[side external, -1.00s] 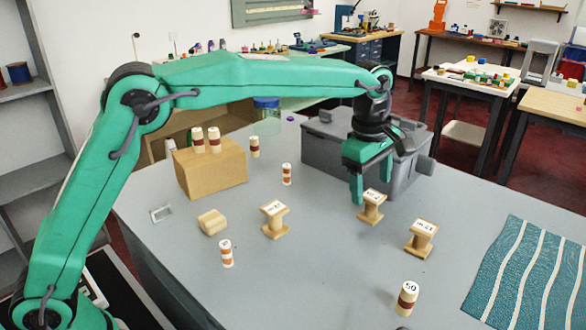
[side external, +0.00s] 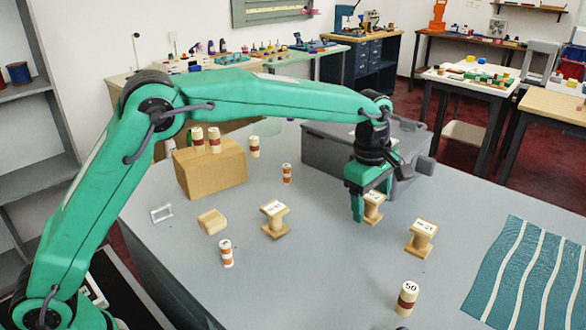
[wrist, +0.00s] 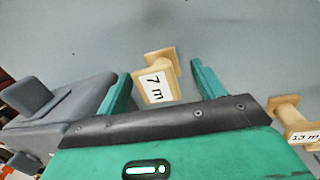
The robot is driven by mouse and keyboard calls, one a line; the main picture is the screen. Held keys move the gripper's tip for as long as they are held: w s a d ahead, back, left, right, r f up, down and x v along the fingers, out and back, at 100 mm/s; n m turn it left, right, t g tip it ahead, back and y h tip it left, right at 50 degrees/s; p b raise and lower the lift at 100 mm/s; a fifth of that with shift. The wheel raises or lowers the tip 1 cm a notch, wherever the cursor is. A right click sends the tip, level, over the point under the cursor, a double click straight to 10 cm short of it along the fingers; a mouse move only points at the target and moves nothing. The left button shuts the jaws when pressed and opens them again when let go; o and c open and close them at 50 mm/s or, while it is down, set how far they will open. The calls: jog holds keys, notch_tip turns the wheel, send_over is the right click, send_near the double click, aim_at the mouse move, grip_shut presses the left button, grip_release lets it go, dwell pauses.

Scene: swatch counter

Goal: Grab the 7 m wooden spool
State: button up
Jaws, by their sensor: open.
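The 7 m wooden spool (side external: 375,208) stands upright on the grey counter, partly hidden by my gripper in the side view. In the wrist view the spool (wrist: 158,84) shows its white "7 m" label. My gripper (side external: 368,203) points down at it.
Another labelled spool (side external: 421,238) stands just right, and a third spool (side external: 275,220) to the left. A grey bin (side external: 330,150) sits behind. Striped cylinders, including one marked 50 (side external: 407,298), a wooden box (side external: 208,172) and a teal striped cloth (side external: 530,275) share the counter.

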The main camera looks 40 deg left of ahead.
aim_at(375, 195)
jog(key=shift+c, duration=0.2)
jog(key=c, duration=1.1)
jog(key=shift+c, duration=0.2)
jog(key=shift+r, duration=0.15)
jog(key=shift+r, duration=0.6)
notch_tip(375, 195, up, 3)
jog(key=shift+f, duration=0.1)
jog(key=s+d+r, duration=0.6)
jog(key=s+d, duration=0.1)
jog(key=s, duration=0.2)
jog(key=shift+s+r, duration=0.2)
jog(key=shift+r, duration=0.2)
jog(key=shift+w+f, duration=0.1)
